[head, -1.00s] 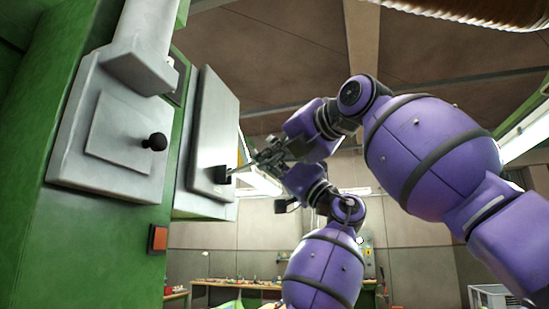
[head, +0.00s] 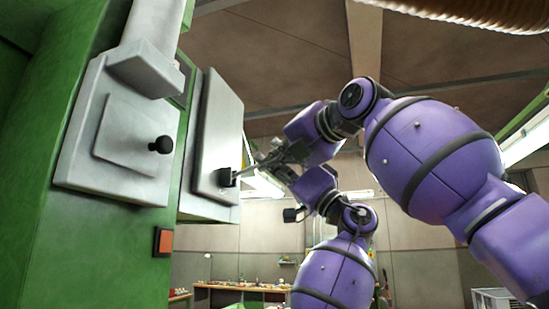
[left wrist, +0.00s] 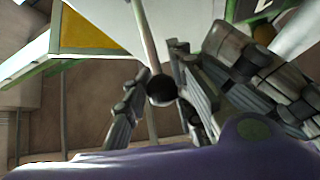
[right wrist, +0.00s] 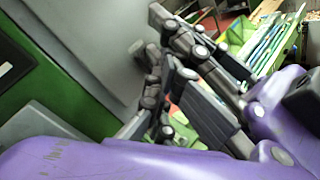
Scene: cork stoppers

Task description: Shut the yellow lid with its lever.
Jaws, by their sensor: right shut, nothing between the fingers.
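A lever with a pale rod and a black ball knob (left wrist: 162,90) shows in the left wrist view. The knob sits between the fingers of my left gripper (left wrist: 159,65); whether they press on it is unclear. A yellow panel (left wrist: 88,32) shows behind, at the upper left; I cannot tell whether it is the lid. In the head view a thin rod runs from a black block (head: 227,177) on a grey upright plate (head: 218,130) to my grippers, which overlap there. My right gripper (right wrist: 163,68) is shut and empty, close to the left one.
A green machine body (head: 60,225) fills the left of the head view. It carries a grey plate with another black knob (head: 160,145) and an orange button (head: 163,242). A workbench (head: 240,288) stands far behind. My two arms are close together.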

